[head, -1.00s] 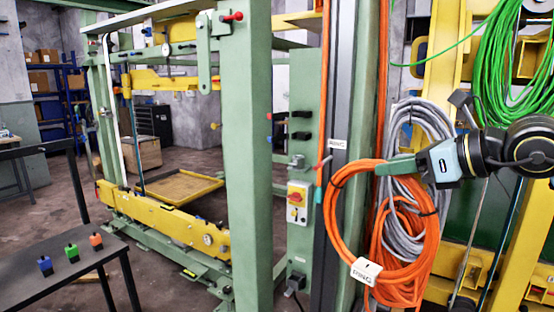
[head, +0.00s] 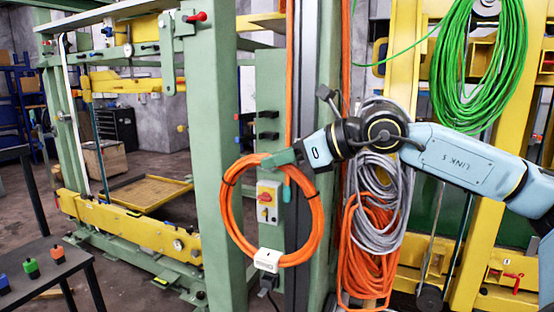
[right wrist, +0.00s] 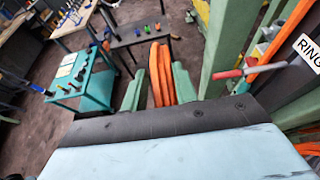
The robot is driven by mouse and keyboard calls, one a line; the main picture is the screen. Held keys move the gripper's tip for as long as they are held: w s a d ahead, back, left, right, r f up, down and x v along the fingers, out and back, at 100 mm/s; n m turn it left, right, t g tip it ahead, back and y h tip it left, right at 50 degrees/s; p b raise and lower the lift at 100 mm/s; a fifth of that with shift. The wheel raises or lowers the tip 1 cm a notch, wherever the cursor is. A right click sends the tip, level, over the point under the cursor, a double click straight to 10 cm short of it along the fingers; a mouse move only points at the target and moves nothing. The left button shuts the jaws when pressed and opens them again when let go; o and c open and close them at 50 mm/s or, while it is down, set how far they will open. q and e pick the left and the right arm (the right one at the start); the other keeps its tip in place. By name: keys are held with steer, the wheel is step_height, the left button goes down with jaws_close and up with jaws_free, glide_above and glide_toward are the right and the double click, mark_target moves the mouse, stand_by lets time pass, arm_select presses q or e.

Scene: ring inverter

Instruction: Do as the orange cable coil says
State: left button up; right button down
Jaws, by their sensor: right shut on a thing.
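My right gripper (head: 281,158) is shut on the top of an orange cable coil (head: 315,238). The coil hangs below the fingers as a ring, with dark ties and a white tag (head: 267,259) at its bottom; the tag's text cannot be read here. The coil is in front of the green post and the control box. In the right wrist view the coil (right wrist: 160,75) shows between the two green fingers. More orange cable (head: 370,255) hangs farther right, under a grey coil (head: 380,200). My left gripper is in neither view now.
A green coil (head: 480,70) hangs on the yellow frame. A switch box with a red knob (head: 268,203) is behind the ring. A dark table (head: 40,270) with small coloured plugs stands at lower left. A green post (head: 213,150) is just left.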

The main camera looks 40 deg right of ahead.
steer(key=w+d+f+p, duration=0.1)
steer(key=w+d+p, duration=0.4)
steer(key=d, duration=0.7)
steer(key=shift+w+d+p, duration=0.2)
steer(key=shift+w+p, duration=0.2)
steer(key=shift+w, duration=0.35)
stand_by(0.9)
stand_by(0.6)
steer(key=c, duration=1.3)
jaws_free()
steer(key=shift+o, duration=1.4)
steer(key=shift+s+a, duration=0.1)
steer(key=shift+a, duration=0.05)
steer(key=shift+f, duration=0.1)
